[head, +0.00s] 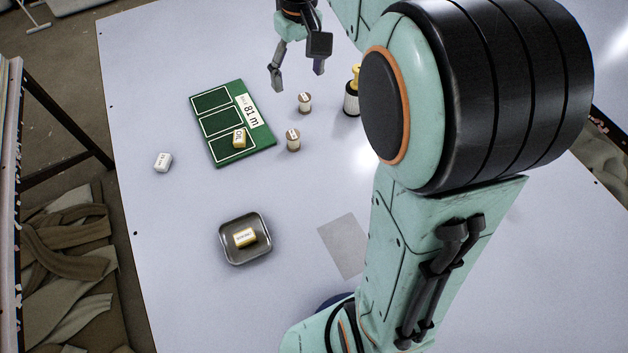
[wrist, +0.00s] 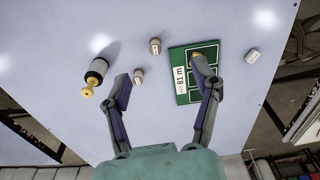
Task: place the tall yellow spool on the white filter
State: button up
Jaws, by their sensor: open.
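The white filter (head: 351,100) is a short cylinder with a white side and dark ends, standing right of my gripper in the head view and partly cut off by my arm. The yellow spool (head: 356,74) is at its top and appears to rest on it. In the wrist view the filter (wrist: 98,68) is at the left, with the spool (wrist: 87,92) at its near end. My gripper (head: 298,77) is open above the table. In the wrist view nothing is between its fingers (wrist: 161,78), and the filter and spool are apart from it, to the left.
Two small labelled spools (head: 304,103) (head: 293,141) stand near a green board (head: 222,99) that carries a yellow box (head: 239,138). A white box (head: 163,162) is at the left. A metal tray (head: 229,253) holds another yellow box (head: 246,237). A grey patch (head: 343,246) lies flat.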

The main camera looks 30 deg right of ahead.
jog(key=s+a+f, duration=0.2)
jog(key=s+a, duration=0.1)
jog(key=s, duration=0.4)
jog(key=s+a+f, duration=0.2)
jog(key=s+f, duration=0.1)
jog(key=s, duration=0.4)
jog(key=s+a+f, duration=0.2)
jog(key=s+a, duration=0.1)
jog(key=s, duration=0.4)
jog(key=shift+s+a+f+g+y, duration=0.3)
jog(key=shift+s+g, duration=0.1)
